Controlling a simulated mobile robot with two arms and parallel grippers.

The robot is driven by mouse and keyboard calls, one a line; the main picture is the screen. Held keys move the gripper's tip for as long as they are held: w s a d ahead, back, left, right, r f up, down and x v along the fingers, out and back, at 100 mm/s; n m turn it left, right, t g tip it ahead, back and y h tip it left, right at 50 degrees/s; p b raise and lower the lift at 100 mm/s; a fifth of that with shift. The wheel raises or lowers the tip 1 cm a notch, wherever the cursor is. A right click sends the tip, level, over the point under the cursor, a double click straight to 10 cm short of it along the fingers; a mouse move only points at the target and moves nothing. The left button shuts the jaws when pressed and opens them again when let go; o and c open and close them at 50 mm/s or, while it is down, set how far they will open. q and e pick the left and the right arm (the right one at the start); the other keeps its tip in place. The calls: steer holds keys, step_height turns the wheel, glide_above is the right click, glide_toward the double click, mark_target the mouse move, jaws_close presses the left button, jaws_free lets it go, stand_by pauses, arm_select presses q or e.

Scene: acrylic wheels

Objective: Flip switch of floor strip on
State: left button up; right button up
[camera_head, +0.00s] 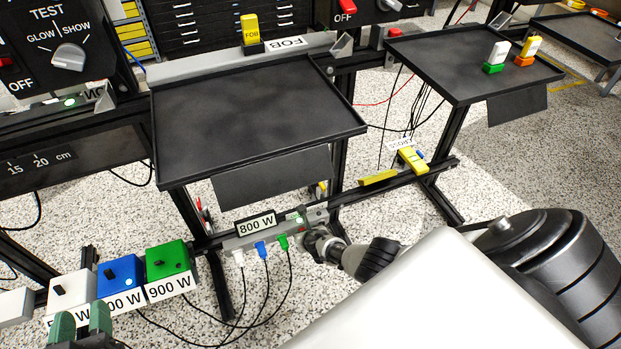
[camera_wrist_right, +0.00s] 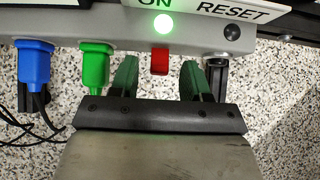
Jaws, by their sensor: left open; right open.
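The floor strip (camera_head: 232,243) is a grey bar with an 800 W label, low on the rail in the head view. White, blue and green plugs hang from it. In the right wrist view the strip (camera_wrist_right: 195,38) carries a red switch (camera_wrist_right: 159,61) below a lit green lamp (camera_wrist_right: 163,25) and an ON label. My right gripper (camera_wrist_right: 159,80) is open, with its green fingers on either side of the red switch; contact cannot be told. In the head view my right gripper is at the strip's right end, mostly hidden. My left gripper (camera_head: 81,322) is open and empty at bottom left.
Blue (camera_head: 120,277) and green (camera_head: 167,261) boxes with black knobs stand beside my left gripper. A black table (camera_head: 255,120) stands above the strip. Blue (camera_wrist_right: 34,65) and green (camera_wrist_right: 95,65) plugs sit left of my right fingers. Cables trail over the floor.

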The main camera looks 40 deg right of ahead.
arm_select(q)
steer(key=s+a+f+g+y+p, duration=0.2)
steer(key=s+a+f+g+p, duration=0.15)
steer(key=s+g, duration=0.35)
steer(key=s+a+f+g+y+p, duration=0.2)
steer(key=s+f+g, duration=0.3)
steer(key=s+g, duration=0.1)
steer(key=p+x, duration=0.4)
steer(key=x, duration=0.5)
steer(key=shift+s+d+n, duration=0.3)
steer(key=shift+d, duration=0.1)
arm_select(e)
steer(key=v, duration=1)
steer(key=shift+s+r, duration=0.2)
